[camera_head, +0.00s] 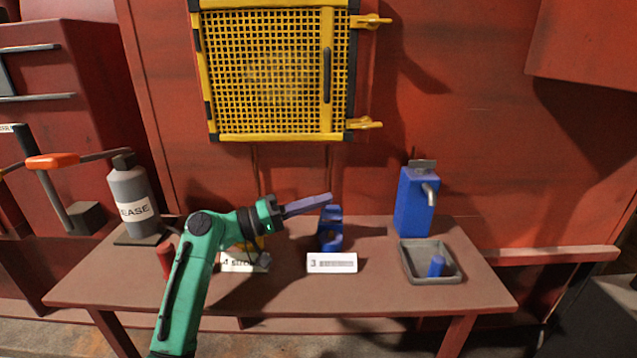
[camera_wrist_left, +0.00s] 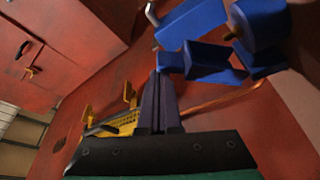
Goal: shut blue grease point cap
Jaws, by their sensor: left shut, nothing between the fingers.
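The blue grease point (camera_head: 331,238) stands on the table behind a white label marked 3. An upper blue piece, apparently its cap (camera_head: 331,213), stands up above the lower body; its exact angle is hard to tell. My left gripper (camera_head: 328,197) is shut and empty, with its fingertips just above and in front of the cap in the head view. In the left wrist view the shut fingers (camera_wrist_left: 157,80) end close to a blue block of the grease point (camera_wrist_left: 205,62); I cannot tell if they touch. My right gripper is not in view.
A blue dispenser (camera_head: 414,202) with a grey spout stands right of the grease point, behind a grey tray (camera_head: 408,262) holding a blue cylinder (camera_head: 437,266). A grease bottle (camera_head: 132,195) stands at left. My left arm partly hides a yellow part by label 4 (camera_head: 235,263).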

